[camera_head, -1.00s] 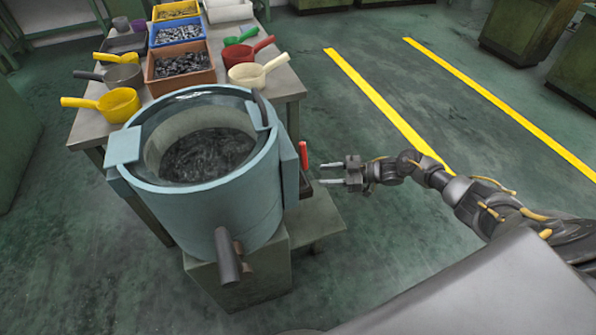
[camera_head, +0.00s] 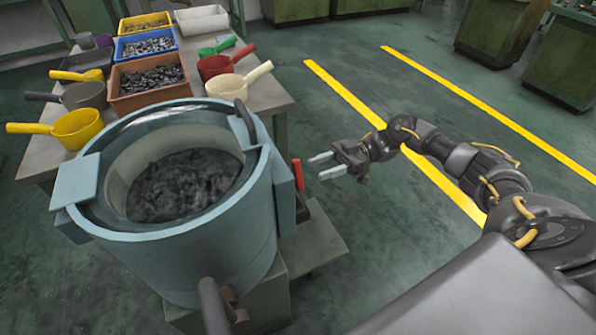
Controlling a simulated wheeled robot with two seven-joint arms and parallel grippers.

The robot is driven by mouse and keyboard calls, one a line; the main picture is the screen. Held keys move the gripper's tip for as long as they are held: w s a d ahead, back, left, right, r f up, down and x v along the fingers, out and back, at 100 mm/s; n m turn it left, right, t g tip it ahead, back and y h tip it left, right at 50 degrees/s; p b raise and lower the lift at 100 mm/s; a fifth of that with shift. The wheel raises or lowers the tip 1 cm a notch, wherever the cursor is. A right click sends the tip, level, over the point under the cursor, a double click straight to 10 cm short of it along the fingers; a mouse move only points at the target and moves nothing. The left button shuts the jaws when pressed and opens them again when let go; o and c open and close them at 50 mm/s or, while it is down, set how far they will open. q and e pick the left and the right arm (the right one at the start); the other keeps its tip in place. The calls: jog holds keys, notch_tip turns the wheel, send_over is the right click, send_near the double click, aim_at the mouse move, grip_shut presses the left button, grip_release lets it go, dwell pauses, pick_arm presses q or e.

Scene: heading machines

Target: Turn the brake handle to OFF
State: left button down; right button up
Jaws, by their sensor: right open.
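A red brake handle (camera_head: 297,175) stands upright on the right side of a light-blue round drum machine (camera_head: 190,243). The lower end of the handle is hidden or too small to make out, and I see no OFF mark. My right gripper (camera_head: 317,167) is open and empty. Its two fingers point left toward the handle, with the tips just right of it. I cannot tell whether they touch it, but a small gap seems to show. My left gripper is not in view.
The drum holds dark metal parts (camera_head: 184,183). A dark cylindrical bar (camera_head: 213,306) sticks out at its front. A table behind carries a brown bin (camera_head: 150,101), a blue bin (camera_head: 147,55) and several scoops, including a cream one (camera_head: 240,80). The green floor (camera_head: 400,250) at right is open.

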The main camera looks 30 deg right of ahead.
aim_at(302, 175)
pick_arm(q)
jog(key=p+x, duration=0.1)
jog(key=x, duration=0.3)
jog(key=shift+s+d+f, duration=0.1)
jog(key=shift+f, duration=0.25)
pick_arm(e)
jog(key=a, duration=0.7)
jog(key=shift+w+a, duration=0.1)
jog(key=shift+w, duration=0.1)
grip_shut()
